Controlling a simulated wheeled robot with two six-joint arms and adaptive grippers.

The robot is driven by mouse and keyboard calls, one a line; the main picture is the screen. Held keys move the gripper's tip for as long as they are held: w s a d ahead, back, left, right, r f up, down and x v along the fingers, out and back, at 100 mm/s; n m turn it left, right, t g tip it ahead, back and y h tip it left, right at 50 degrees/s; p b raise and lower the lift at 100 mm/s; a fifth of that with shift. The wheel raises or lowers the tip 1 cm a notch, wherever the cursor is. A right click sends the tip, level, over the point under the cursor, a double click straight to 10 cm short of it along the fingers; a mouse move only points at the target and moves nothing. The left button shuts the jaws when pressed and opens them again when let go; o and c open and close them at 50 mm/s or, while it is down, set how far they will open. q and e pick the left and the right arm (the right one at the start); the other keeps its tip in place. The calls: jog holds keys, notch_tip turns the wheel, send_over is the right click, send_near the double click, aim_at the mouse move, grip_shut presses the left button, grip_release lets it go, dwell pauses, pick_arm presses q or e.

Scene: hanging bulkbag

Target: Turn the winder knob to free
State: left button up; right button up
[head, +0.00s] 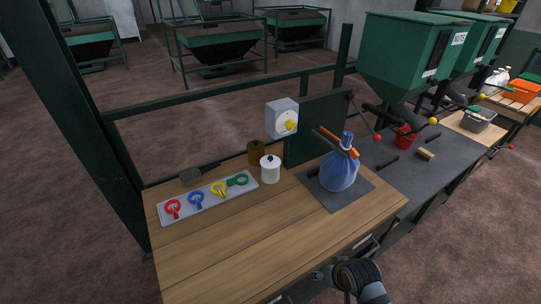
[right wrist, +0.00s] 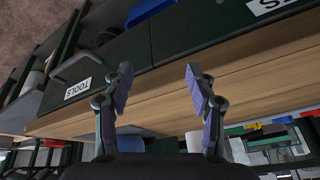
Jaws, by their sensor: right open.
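The winder is a pale grey box (head: 283,117) on a post behind the wooden bench. A yellow knob (head: 290,126) sits on its round white dial; its exact setting is too small to read. My right gripper (head: 331,284) is low at the bench's front edge, well below and in front of the winder. In the right wrist view the right gripper (right wrist: 158,90) is open, with nothing between its fingers. The winder and knob do not clearly show in that view. My left gripper is not in view.
A tray (head: 208,206) with several coloured clips, a white canister (head: 270,169), a brown pot (head: 256,152) and a tied blue bag (head: 339,172) stand on the bench. A green panel (head: 312,133) stands right of the winder. The bench's front middle is clear.

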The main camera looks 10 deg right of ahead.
jog(key=w+a+m, duration=0.1)
jog(key=w+a+r+m, duration=0.1)
jog(key=w, duration=0.1)
jog(key=w+r+m+t+y, duration=0.1)
jog(key=shift+w+a, duration=0.4)
jog(key=shift+w+a+r+m+t+y, duration=0.1)
jog(key=shift+w+r+m+t+y, duration=0.15)
jog(key=shift+w+m, duration=0.2)
jog(key=shift+w+r+m+t+y, duration=0.15)
jog(key=shift+w+r+m+t, duration=0.15)
jog(key=shift+w, duration=0.25)
jog(key=w+a+r+m+t+y, duration=0.1)
jog(key=w+r+m+t+y, duration=0.2)
jog(key=w+r+m, duration=0.35)
jog(key=m+t+y, duration=0.1)
jog(key=m+t, duration=0.6)
jog(key=m, duration=1.5)
send_near(291, 127)
jog(key=x, duration=0.9)
jog(key=shift+w+d, duration=0.1)
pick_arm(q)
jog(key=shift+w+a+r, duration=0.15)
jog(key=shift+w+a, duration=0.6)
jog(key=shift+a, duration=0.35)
pick_arm(e)
jog(key=shift+n, duration=0.3)
jog(key=c, duration=1.2)
